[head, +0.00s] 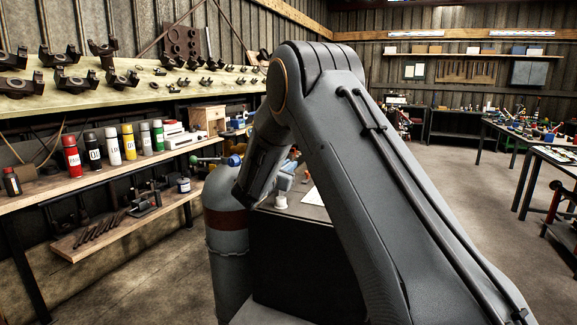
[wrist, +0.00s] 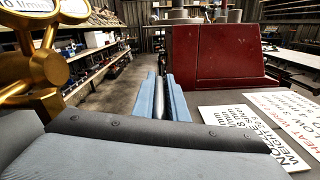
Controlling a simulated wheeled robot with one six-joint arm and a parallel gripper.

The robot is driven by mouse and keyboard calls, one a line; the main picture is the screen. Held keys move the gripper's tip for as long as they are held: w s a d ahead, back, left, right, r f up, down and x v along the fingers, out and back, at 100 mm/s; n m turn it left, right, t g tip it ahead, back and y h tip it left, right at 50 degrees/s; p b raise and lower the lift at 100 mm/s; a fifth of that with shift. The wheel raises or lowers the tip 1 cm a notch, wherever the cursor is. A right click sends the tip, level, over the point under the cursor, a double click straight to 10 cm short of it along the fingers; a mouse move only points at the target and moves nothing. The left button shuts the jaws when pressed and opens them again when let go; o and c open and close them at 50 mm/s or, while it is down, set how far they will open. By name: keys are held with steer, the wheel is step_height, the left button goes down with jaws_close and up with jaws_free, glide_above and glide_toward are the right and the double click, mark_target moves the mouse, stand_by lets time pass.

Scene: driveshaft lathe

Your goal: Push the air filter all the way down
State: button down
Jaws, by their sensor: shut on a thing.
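My gripper (wrist: 165,98) shows in the wrist view as two blue-grey fingers pointing away from the camera. A narrow dark piece (wrist: 159,104) lies between the fingers, and they are closed on it. I cannot tell from its shape whether it is the air filter, and no other thing is clearly recognisable as the filter. A small white cylindrical part (head: 281,200) stands on the dark bench top beside my arm.
A dark red housing (wrist: 225,58) stands ahead on the right, with white lettered signs (wrist: 255,133) in front. A grey gas cylinder (head: 228,240) and a shelf with spray cans (head: 100,182) are left.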

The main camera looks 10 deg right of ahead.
steer(key=c, duration=1.8)
jaws_free()
steer(key=shift+a, duration=0.15)
steer(key=shift+b+v, duration=1.2)
steer(key=shift+v, duration=2.65)
